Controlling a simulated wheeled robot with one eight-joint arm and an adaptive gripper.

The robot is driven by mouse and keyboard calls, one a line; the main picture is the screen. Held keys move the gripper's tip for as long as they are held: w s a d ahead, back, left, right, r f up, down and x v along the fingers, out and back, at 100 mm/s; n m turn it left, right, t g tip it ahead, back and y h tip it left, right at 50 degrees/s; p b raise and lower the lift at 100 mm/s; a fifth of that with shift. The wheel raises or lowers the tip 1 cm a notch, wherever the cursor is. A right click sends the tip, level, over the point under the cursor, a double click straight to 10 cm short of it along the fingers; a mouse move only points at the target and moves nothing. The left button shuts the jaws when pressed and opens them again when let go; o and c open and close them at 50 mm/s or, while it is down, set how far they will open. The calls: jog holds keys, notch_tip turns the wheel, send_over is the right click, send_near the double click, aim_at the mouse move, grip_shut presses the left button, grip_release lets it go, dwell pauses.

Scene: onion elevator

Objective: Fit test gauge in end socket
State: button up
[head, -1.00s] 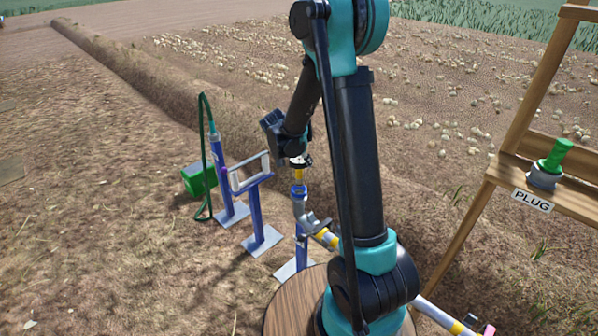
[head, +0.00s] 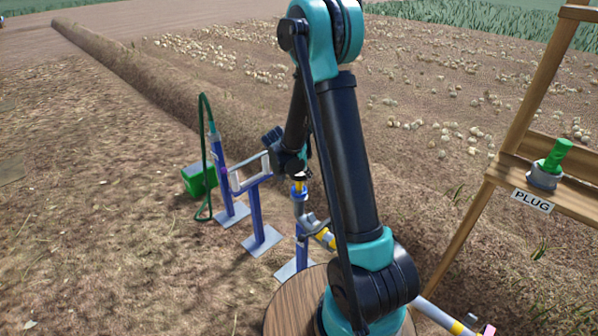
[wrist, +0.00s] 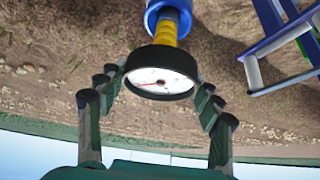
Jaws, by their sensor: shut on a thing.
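The test gauge is a round dial with a white face and black rim (wrist: 161,78). It has a yellow stem (wrist: 166,34). My gripper (wrist: 161,84) is shut on the gauge, with its fingers on both sides of the rim. The stem's far end meets the blue end socket (wrist: 168,11) at the top of the wrist view. How deep it sits cannot be told. In the head view, the blue socket (head: 299,191) tops an upright grey pipe end, with my gripper (head: 296,172) just above it. The dial is hidden there by my gripper.
Blue stands (head: 255,215) with a white frame, a green hose (head: 204,150) and a green box (head: 195,180) are at left. A wooden rack (head: 520,170) marked PLUG holds a green plug (head: 556,155) at right.

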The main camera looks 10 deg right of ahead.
jog(key=o, duration=1.3)
jog(key=shift+f, duration=0.1)
jog(key=shift+r, duration=0.25)
jog(key=v, duration=1.2)
jog(key=s+d+f+n+y, duration=0.1)
jog(key=s+d+n, duration=0.1)
jog(key=s, duration=0.6)
jog(key=s+d+f+n+y, duration=0.1)
jog(key=s+d+n+y, duration=0.1)
jog(key=s, duration=0.7)
jog(key=s+d+f+n+y, duration=0.1)
jog(key=s+d+n, duration=0.3)
jog(key=s, duration=0.4)
jog(key=shift+s+d+g, duration=0.2)
jog(key=shift+s+g, duration=0.1)
jog(key=shift+g, duration=0.1)
